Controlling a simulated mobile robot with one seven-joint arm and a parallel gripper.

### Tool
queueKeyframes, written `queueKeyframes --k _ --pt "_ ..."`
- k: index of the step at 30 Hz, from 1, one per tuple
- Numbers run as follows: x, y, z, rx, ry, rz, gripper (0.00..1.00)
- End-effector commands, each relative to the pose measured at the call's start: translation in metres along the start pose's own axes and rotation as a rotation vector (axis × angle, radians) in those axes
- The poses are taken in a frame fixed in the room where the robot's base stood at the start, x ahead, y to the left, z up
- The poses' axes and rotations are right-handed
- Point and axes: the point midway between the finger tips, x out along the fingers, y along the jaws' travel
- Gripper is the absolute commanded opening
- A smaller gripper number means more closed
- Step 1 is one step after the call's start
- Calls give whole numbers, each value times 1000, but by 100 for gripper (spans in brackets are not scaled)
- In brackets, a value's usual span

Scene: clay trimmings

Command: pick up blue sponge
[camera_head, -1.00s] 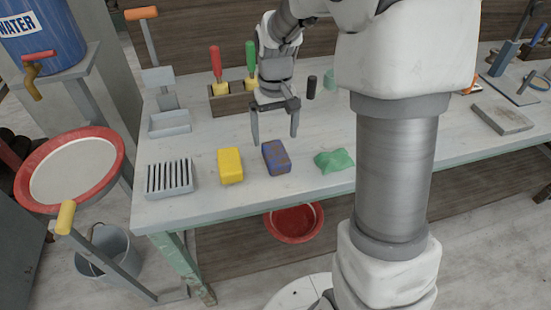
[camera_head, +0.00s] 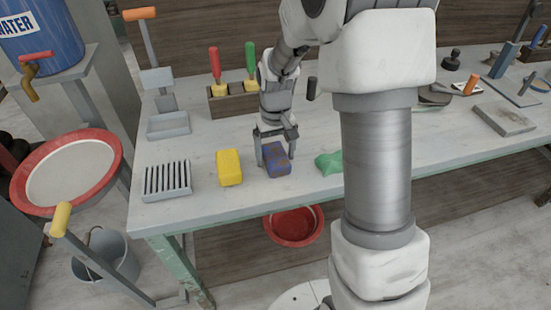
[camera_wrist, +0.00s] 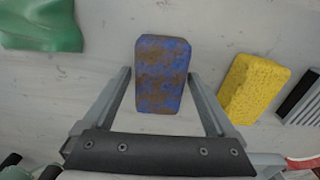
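The blue sponge (camera_head: 278,160), stained with brown patches, lies on the worktable between a yellow sponge and a green cloth-like piece. In the wrist view the blue sponge (camera_wrist: 162,74) sits ahead of and between the two fingers. My gripper (camera_head: 275,158) is open, its fingers low around the near part of the sponge. In the wrist view my gripper (camera_wrist: 161,75) shows a gap between each finger and the sponge's sides. I see no contact.
A yellow sponge (camera_head: 230,168) and a grey slatted rack (camera_head: 167,181) lie to the left. The green piece (camera_head: 329,163) lies to the right. A wooden holder (camera_head: 232,104) with red- and green-handled tools stands behind. A red basin (camera_head: 294,226) is below the table.

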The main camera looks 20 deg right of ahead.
Motion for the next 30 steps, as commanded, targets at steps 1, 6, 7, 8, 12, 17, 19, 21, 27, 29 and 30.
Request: queueKeyframes --k 1,6,7,8,12,17,19,21,27,29,30 --pt "0 0 0 0 0 0 80" --pt "0 0 0 0 0 0 50" --pt "0 0 0 0 0 0 44" --pt "0 0 0 0 0 0 39" --pt "0 0 0 0 0 0 19" --pt "0 0 0 0 0 0 18" --pt "-1 0 0 0 0 0 18" --pt "-4 0 0 0 1 0 18" --pt "-26 0 -1 0 4 0 18" --pt "-38 0 -1 0 4 0 18" --pt "-46 0 -1 0 5 0 18"
